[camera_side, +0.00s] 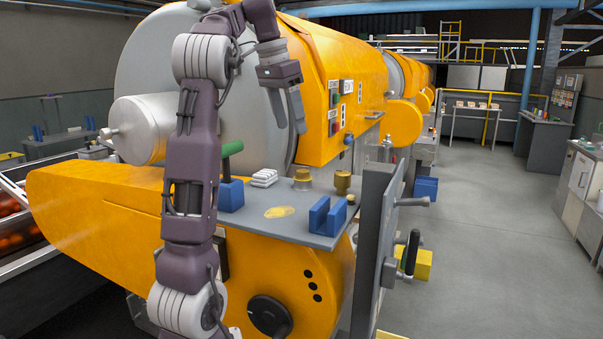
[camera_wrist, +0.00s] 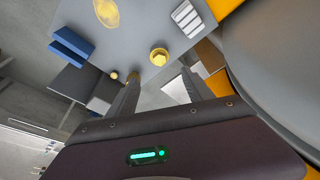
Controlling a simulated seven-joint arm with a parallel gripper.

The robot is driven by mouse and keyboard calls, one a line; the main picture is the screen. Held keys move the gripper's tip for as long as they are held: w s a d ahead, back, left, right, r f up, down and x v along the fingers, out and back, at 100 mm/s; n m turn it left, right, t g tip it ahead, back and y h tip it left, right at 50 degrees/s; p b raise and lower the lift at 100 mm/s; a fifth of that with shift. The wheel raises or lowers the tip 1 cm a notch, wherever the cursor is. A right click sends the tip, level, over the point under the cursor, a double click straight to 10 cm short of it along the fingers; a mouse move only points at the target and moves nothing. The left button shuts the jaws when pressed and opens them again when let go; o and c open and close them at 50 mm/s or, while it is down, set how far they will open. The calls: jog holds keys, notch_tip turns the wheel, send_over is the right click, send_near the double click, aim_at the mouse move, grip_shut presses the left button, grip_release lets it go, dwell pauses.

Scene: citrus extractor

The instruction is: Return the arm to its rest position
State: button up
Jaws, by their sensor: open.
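My gripper (camera_side: 297,112) hangs fingers-down from my raised arm, above and behind the grey shelf and in front of the yellow machine's control buttons. It also shows in the wrist view (camera_wrist: 162,92), with its two fingers apart and nothing between them. In the side view the fingers overlap, and they touch nothing that I can see.
The grey shelf (camera_side: 323,240) holds a green-handled tool (camera_side: 232,149) in a blue block, white stacked pieces (camera_side: 264,178), brass parts (camera_side: 302,180) and an empty blue cradle (camera_side: 328,217). The yellow machine (camera_side: 350,75) and steel drum (camera_side: 140,65) stand close behind.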

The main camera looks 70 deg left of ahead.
jog(key=shift+m+t+h, duration=0.3)
jog(key=shift+m+t, duration=0.3)
jog(key=shift+t, duration=0.2)
jog(key=d+f, duration=0.1)
jog(key=d, duration=0.6)
jog(key=d+f, duration=0.2)
jog(key=d, duration=0.5)
jog(key=d+f, duration=0.2)
jog(key=d, duration=0.6)
jog(key=shift+s+d, duration=0.1)
jog(key=shift+s, duration=0.05)
jog(key=s+d+f+m+t, duration=0.1)
jog(key=s+d+f, duration=0.8)
jog(key=d+f, duration=0.2)
jog(key=shift+s+f+m, duration=0.25)
jog(key=shift+s+m, duration=0.15)
